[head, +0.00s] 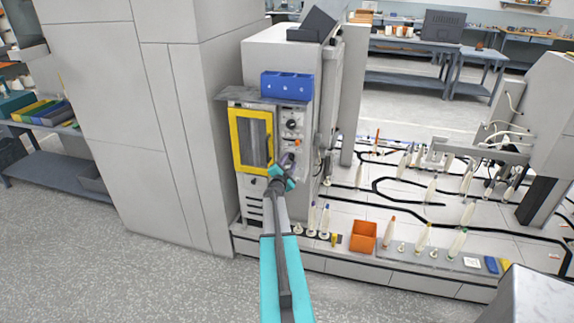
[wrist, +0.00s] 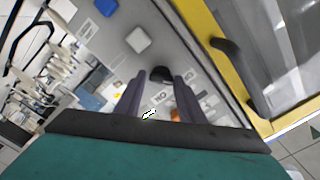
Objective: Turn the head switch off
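The machine's control panel (head: 292,136) sits right of its yellow-framed door. It carries a dark round dial (head: 291,124) and an orange knob (head: 298,143). My gripper (head: 289,160) is at the panel just below the orange knob. In the wrist view, my gripper (wrist: 161,80) has its two dark fingers apart, with a black knob or switch (wrist: 160,74) in the gap between the tips. I cannot tell whether the fingers touch it. The orange knob (wrist: 176,115) partly shows between the fingers. No label identifies the head switch, and its setting is not readable.
The yellow door (head: 251,140) with its dark handle (wrist: 238,70) is close beside my gripper. A blue box (head: 287,86) sits on a ledge above the panel. Bobbins and an orange bin (head: 363,236) stand on the low platform to the right. Grey floor is clear in front.

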